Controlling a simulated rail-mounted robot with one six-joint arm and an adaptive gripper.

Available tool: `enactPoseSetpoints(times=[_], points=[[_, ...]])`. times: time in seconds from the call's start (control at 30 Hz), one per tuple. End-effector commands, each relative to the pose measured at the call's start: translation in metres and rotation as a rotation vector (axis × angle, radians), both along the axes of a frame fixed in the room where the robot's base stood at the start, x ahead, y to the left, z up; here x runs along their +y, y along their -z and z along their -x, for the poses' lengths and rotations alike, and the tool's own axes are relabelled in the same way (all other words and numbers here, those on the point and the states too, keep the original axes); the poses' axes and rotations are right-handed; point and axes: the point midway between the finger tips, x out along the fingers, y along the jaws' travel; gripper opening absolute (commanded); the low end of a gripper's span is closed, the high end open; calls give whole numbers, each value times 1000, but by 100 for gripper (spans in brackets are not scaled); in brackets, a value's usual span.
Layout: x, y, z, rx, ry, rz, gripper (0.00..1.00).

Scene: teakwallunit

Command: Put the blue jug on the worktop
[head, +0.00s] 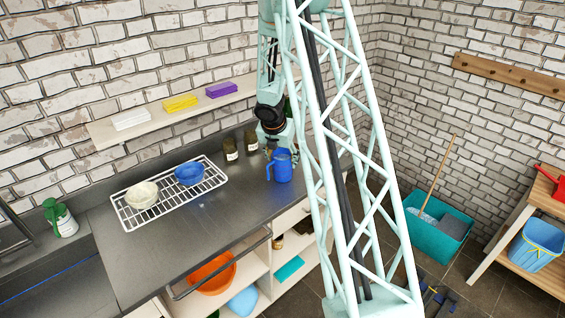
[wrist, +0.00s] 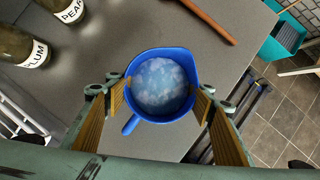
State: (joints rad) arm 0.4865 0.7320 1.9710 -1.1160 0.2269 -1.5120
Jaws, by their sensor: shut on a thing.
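The blue jug (head: 281,167) is upright over the right part of the grey worktop (head: 225,222), close to its front edge. In the wrist view I look down into the jug (wrist: 160,84), which shows a cloudy blue-white inside; its handle points to the lower left. My gripper (wrist: 163,94) is shut on the jug, with one finger at each side of its rim. In the head view my gripper (head: 272,148) is partly hidden behind the jug and my arm. I cannot tell whether the jug's base touches the worktop.
Two labelled jars (head: 231,149) stand behind and left of the jug. A wire rack (head: 130,215) holds a cream bowl (head: 141,196) and a blue bowl (head: 189,174). A brown stick (wrist: 208,20) lies beyond the jug. The worktop's front middle is clear.

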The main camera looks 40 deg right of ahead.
Motion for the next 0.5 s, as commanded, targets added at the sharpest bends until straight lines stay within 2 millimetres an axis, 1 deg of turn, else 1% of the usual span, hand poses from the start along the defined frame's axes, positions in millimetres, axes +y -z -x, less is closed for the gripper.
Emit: enactPoseSetpoints(times=[0.27, 0.43, 0.47, 0.5], points=[[0, -1, 0, -1, 0, 0, 27], [0, 2, 0, -1, 0, 0, 27], [0, 3, 0, 0, 0, 0, 50], [0, 2, 0, 0, 0, 0, 54]])
